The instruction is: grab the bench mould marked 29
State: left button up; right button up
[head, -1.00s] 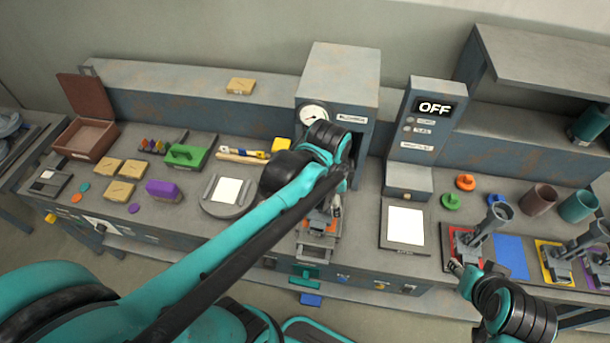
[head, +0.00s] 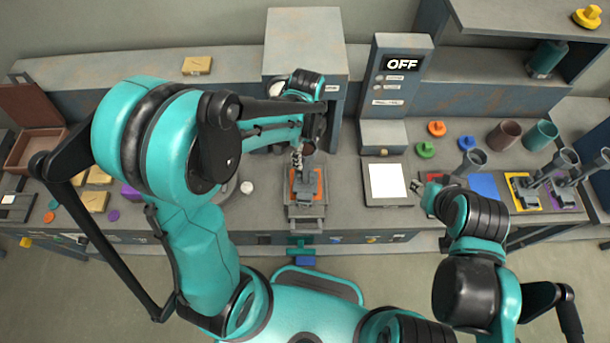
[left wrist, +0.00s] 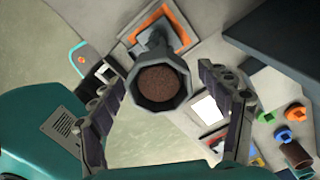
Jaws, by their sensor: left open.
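A grey mould with an octagonal cup (left wrist: 158,82) filled with brown granules sits on an orange-edged plate (left wrist: 181,38) in the left wrist view. In the head view it stands on the orange plate (head: 320,186) in front of the grey cabinet, partly hidden by my left arm. My left gripper (head: 298,158) is open, its fingers either side of the cup in the wrist view, apparently apart from it. Other grey moulds stand on the red (head: 436,177), yellow (head: 522,203) and purple plates. No number 29 is legible. My right gripper (head: 424,189) is beside the red plate, jaws unclear.
The grey cabinet (head: 304,50) stands behind the orange plate, with the OFF-display box (head: 394,90) to its right. A white-topped pad (head: 387,182) and an empty blue mat (head: 484,185) lie to the right. Brown (head: 502,134) and teal (head: 541,134) cups stand farther right.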

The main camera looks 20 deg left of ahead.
pick_arm(q)
jog(key=shift+d+f, duration=0.1)
jog(key=shift+f, duration=0.3)
grip_shut()
jog(key=shift+r, duration=0.1)
